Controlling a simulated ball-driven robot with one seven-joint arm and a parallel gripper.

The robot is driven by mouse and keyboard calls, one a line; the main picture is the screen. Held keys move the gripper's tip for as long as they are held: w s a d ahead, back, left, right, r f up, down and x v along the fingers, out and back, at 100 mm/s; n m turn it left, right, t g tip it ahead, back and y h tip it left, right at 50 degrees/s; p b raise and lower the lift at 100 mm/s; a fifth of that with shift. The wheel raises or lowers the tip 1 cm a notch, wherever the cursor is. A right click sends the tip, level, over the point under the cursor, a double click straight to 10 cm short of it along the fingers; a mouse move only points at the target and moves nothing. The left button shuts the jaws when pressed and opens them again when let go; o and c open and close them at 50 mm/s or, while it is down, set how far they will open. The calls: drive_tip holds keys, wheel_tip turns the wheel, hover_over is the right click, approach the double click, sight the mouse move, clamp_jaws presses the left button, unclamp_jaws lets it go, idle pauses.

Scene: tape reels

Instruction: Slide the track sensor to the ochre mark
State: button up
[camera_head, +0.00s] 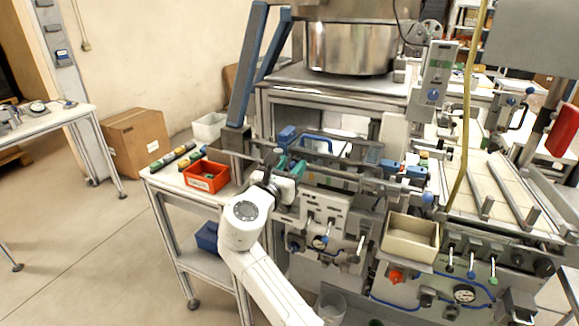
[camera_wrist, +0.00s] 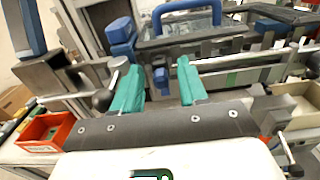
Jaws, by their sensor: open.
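My gripper (camera_head: 289,164) is at the left part of the machine's front rails, its teal fingers pointing at them. In the wrist view the gripper (camera_wrist: 160,68) is open, with a wide gap between the fingers. A small blue block (camera_wrist: 161,77) shows in that gap, by the rail; it may be the track sensor, but I cannot be sure. The fingers do not look closed on it, and I cannot tell whether either touches it. A pale rail with a green strip (camera_wrist: 232,78) runs right from there. I cannot make out an ochre mark in either view.
A larger blue block (camera_wrist: 121,36) and a blue handle (camera_wrist: 187,10) are behind. An orange bin (camera_head: 206,176) is left, a beige tray (camera_head: 411,238) right. Blue parts (camera_head: 415,172) sit farther along the rails.

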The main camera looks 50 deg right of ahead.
clamp_jaws()
idle(0.3)
idle(0.3)
